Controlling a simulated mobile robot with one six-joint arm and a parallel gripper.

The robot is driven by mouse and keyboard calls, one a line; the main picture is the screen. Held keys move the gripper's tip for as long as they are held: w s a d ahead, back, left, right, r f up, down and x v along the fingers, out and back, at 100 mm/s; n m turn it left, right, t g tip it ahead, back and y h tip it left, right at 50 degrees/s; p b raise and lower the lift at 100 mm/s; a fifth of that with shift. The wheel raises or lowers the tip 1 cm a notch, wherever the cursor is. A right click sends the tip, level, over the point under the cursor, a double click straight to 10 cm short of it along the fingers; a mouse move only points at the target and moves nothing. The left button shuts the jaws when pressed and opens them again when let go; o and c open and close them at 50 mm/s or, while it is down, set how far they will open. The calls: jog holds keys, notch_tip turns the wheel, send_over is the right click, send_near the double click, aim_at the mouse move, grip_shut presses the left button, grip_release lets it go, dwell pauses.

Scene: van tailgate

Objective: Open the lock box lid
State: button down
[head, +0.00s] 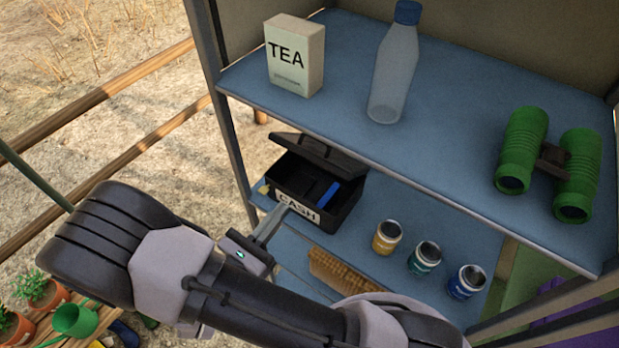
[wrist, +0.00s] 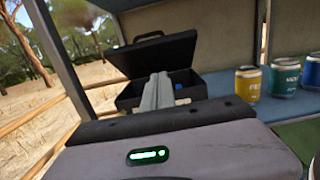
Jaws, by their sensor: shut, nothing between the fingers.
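The lock box (head: 300,200) is black with a white CASH label and sits on the lower shelf. Its lid (head: 320,154) stands raised and tilted back at the rear, with the inside showing. A blue thing (head: 328,194) lies inside on the right. In the wrist view the lid (wrist: 152,56) is also up, with a handle on its edge. My gripper (head: 282,208) is shut and empty at the front left of the box, by the label. In the wrist view its fingers (wrist: 158,78) point at the open box and hide part of it; contact cannot be told.
On the lower shelf, a yellow can (head: 386,237), a teal can (head: 425,257) and a blue can (head: 466,282) stand right of the box. A brush (head: 340,272) lies in front. The upper shelf (head: 345,135) overhangs, holding a tea box (head: 295,55), a bottle (head: 394,70) and green binoculars (head: 548,160).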

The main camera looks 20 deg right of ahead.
aim_at(313, 162)
jog(key=w+d+r, duration=0.1)
jog(key=d, duration=0.1)
jog(key=w+d+r+b, duration=0.1)
jog(key=w+d, duration=0.1)
jog(key=d, duration=0.1)
jog(key=w+d+r, duration=0.2)
jog(key=shift+w+d+b, duration=0.15)
jog(key=shift+d+b, duration=0.1)
jog(key=shift+b, duration=0.1)
jog(key=d+r+y+p, duration=0.1)
jog(key=p, duration=0.1)
jog(key=w+d+r+g+p, duration=0.1)
jog(key=r+p, duration=0.1)
jog(key=p, duration=0.1)
jog(key=d+r+y+p, duration=0.1)
jog(key=r+p, duration=0.1)
jog(key=p, duration=0.1)
jog(key=shift+w+g+y, duration=0.3)
jog(key=shift+w+g, duration=0.1)
jog(key=shift+w+d+r+p, duration=0.4)
jog(key=shift+w+d+p, duration=0.1)
jog(key=shift+d, duration=0.1)
jog(key=shift+w+d+r+p, duration=0.35)
jog(key=shift+w+d+r, duration=0.05)
jog(key=shift+w+d, duration=0.15)
